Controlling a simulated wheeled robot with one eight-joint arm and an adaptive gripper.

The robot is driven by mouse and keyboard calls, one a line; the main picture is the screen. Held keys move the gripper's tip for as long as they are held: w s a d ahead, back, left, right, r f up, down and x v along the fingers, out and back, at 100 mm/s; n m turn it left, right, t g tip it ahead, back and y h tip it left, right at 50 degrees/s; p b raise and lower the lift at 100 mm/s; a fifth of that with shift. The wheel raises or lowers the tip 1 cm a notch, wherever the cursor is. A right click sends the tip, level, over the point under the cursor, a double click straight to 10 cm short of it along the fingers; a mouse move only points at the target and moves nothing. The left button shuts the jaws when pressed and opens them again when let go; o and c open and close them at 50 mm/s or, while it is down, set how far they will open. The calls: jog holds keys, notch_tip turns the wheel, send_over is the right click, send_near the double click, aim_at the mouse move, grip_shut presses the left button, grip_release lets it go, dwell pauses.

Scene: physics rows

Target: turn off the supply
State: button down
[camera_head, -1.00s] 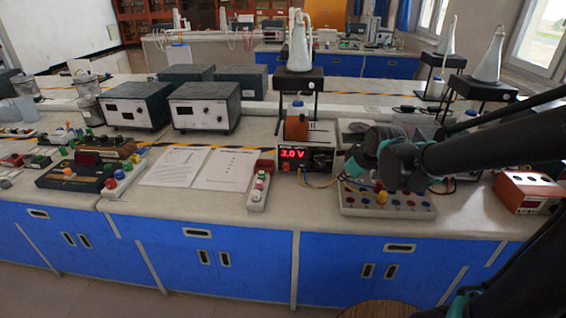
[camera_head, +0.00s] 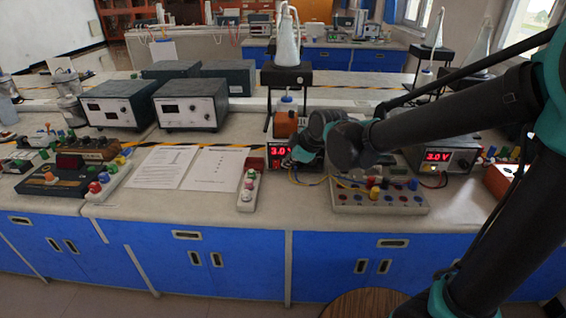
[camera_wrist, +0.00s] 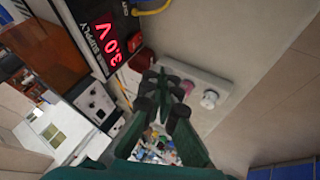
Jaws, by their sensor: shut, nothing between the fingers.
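The supply (camera_head: 281,151) is a dark box on the bench with a red display lit at about 3.0 V. My gripper (camera_head: 296,156) is in front of its right part and hides some of its face. In the wrist view the supply's panel (camera_wrist: 94,17) is at upper left, tilted, with its display lit and a small red part (camera_wrist: 134,42) near its edge. My gripper (camera_wrist: 165,82) points toward that edge, shut and empty. I cannot tell whether it touches the supply. A second box (camera_head: 447,160) with a lit 3.0 V display stands to the right.
A white strip with knobs (camera_head: 248,190) lies just left of the supply. A socket board (camera_head: 380,200) with plugs and wires lies to the right. An orange-brown block (camera_head: 286,123) and a stand with a flask (camera_head: 287,77) are behind. Papers (camera_head: 165,166) lie left.

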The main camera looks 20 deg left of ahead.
aim_at(275, 161)
jog(key=x, duration=0.8)
jog(key=shift+w+a+f, duration=0.15)
jog(key=shift+f, duration=0.15)
jog(key=w, duration=0.1)
jog(key=w+a, duration=0.1)
jog(key=w, duration=0.1)
jog(key=shift+f, duration=0.1)
jog(key=shift+w+a, duration=0.15)
jog(key=shift+w, duration=0.4)
jog(key=shift+w, duration=0.4)
jog(key=shift+a, duration=0.1)
jog(key=shift+r, duration=0.3)
jog(key=shift+r, duration=0.7)
